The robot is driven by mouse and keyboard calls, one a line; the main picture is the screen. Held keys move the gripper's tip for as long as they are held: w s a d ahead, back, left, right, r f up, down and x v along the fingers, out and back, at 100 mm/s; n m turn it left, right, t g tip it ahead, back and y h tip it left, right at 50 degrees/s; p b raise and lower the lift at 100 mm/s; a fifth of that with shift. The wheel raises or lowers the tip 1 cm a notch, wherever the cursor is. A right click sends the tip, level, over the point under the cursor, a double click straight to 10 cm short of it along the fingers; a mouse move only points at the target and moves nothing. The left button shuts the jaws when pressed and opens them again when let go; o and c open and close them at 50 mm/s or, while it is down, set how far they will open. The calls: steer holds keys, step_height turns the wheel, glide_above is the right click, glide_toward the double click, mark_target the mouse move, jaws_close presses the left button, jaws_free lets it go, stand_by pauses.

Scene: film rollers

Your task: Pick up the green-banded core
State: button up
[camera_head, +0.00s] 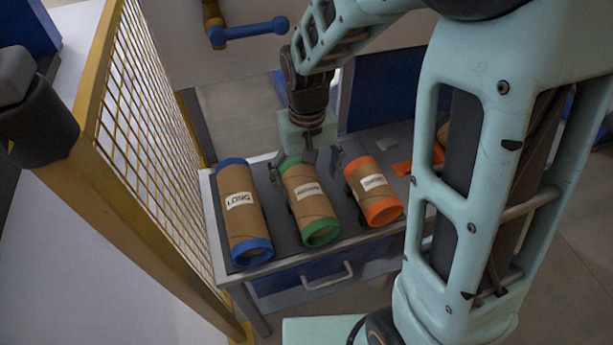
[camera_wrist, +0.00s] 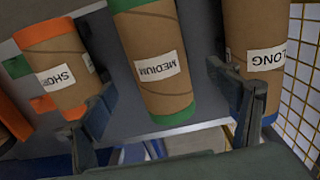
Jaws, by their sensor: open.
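The green-banded core (camera_head: 311,207) is a brown cardboard tube with green ends and a white label. It lies on the bench between the other two cores. In the wrist view the green-banded core (camera_wrist: 163,88) reads MEDIUM and sits between my two fingers. My gripper (camera_head: 306,168) is over its far end in the head view, hiding part of it. In the wrist view my gripper (camera_wrist: 160,84) is open, with one finger on each side of the core. I cannot tell how high the fingertips are above the bench.
The blue-banded core (camera_head: 242,215), marked LONG, lies to the left. The orange-banded core (camera_head: 373,192), marked SHORT, lies to the right. My fingers pass close to both in the wrist view. A yellow mesh fence (camera_head: 150,130) stands left of the bench (camera_head: 271,264).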

mark_target(308, 197)
step_height(308, 197, down, 8)
steer(key=shift+s+d+r, duration=0.1)
steer(key=shift+d+r, duration=0.05)
stand_by(0.3)
steer(key=c, duration=1.5)
